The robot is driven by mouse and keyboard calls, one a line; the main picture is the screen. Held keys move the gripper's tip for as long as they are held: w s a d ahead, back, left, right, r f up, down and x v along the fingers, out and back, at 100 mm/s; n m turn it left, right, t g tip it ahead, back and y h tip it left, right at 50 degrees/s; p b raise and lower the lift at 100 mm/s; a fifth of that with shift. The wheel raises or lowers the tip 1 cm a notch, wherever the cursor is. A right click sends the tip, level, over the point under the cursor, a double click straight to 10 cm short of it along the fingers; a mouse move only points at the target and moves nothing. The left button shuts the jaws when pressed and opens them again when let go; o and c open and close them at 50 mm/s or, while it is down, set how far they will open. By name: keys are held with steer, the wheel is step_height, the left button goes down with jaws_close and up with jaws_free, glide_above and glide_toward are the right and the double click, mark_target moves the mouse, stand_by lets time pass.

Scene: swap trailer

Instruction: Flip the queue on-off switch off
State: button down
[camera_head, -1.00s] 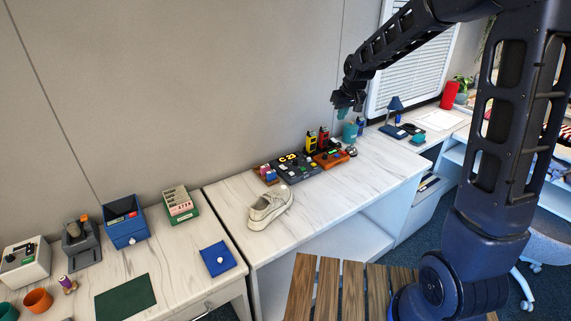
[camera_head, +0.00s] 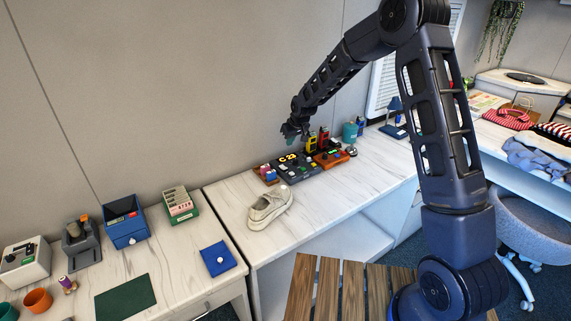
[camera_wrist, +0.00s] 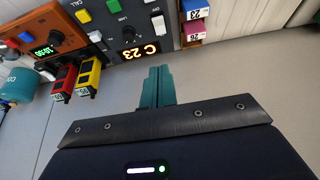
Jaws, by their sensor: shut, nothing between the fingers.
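The dark grey queue panel (camera_head: 299,172) with a lit "C 23" display stands on the white desk by the wall. My gripper (camera_head: 290,140) is above the back of the panel. Its teal fingers (camera_wrist: 157,72) are shut and empty, apart from the panel, pointing towards the display side.
A brown box (camera_head: 330,158) with a clock display adjoins the panel. Red (camera_wrist: 63,82) and yellow (camera_wrist: 88,76) devices stand close beside my fingers. A small block holder (camera_head: 267,175) is at the panel's other side, and a beige shoe (camera_head: 270,208) lies in front. Desk around the shoe is clear.

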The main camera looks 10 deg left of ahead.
steer(key=shift+a+f, duration=0.2)
steer(key=shift+a, duration=0.05)
steer(key=shift+f, duration=0.1)
glide_above(284, 167)
steer(key=f, duration=0.5)
steer(key=s+f, duration=0.1)
steer(key=f, duration=0.2)
steer(key=shift+d+f, duration=0.1)
steer(key=shift+f, duration=0.05)
steer(key=f, duration=0.3)
steer(key=shift+s+d, duration=0.15)
steer(key=shift+d, duration=0.05)
steer(key=shift+s+d+f, duration=0.15)
steer(key=shift+d+f, duration=0.05)
steer(key=shift+f, duration=0.5)
